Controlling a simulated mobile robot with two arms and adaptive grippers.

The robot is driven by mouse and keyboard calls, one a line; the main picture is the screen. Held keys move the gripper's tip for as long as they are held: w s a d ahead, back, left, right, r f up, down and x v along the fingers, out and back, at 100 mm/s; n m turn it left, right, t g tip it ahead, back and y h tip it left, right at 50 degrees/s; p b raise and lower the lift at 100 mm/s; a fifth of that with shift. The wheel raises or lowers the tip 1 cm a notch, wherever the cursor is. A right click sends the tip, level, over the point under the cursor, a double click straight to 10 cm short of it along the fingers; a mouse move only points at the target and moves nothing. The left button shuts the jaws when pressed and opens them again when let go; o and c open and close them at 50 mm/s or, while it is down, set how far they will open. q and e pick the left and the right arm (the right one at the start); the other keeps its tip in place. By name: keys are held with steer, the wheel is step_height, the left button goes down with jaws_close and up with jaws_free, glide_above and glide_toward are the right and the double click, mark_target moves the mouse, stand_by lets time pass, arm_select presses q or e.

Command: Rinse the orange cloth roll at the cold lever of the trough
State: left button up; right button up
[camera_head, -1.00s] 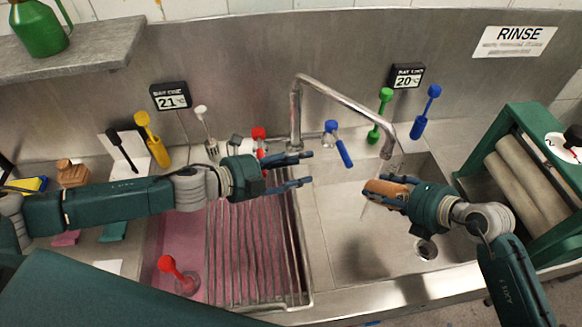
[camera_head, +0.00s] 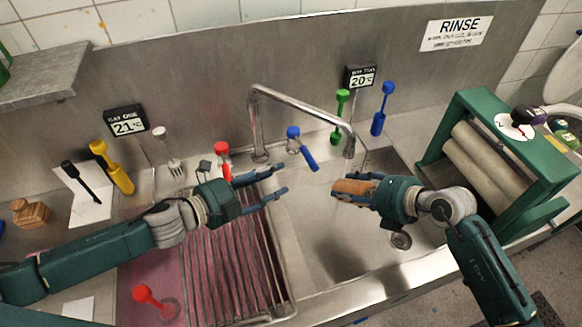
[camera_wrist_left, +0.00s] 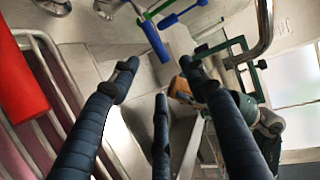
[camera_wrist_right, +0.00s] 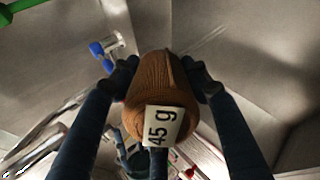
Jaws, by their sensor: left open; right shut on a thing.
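The orange cloth roll (camera_head: 353,187) is in my right gripper (camera_head: 340,191), over the right basin just below the spout end (camera_head: 349,152). In the right wrist view the fingers clasp the roll (camera_wrist_right: 152,95), whose end bears a "45 g" label (camera_wrist_right: 162,128). The blue lever (camera_head: 304,150) hangs tilted on the tap to the right of the spout's base. My left gripper (camera_head: 281,181) is open and empty, its fingers pointing at the space below and left of that lever. The blue lever also shows beyond the fingers in the left wrist view (camera_wrist_left: 154,38). I cannot clearly tell whether water runs.
A red lever (camera_head: 223,160) stands left of the spout base, near my left gripper. A metal rack (camera_head: 225,262) covers the pink left basin. A green roller wringer (camera_head: 545,150) stands at the right. Green (camera_head: 340,118) and blue (camera_head: 382,108) tools stand by the back wall.

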mark_target(311, 164)
arm_select(q)
steer(key=shift+n+t, duration=0.4)
steer(key=shift+t, duration=0.2)
steer(key=x, duration=0.4)
steer(key=f+x, duration=0.1)
steer(key=x, duration=0.9)
steer(key=shift+s+d+f, duration=0.1)
steer(key=shift+s+f, duration=0.1)
steer(key=shift+f, duration=0.15)
jaws_close()
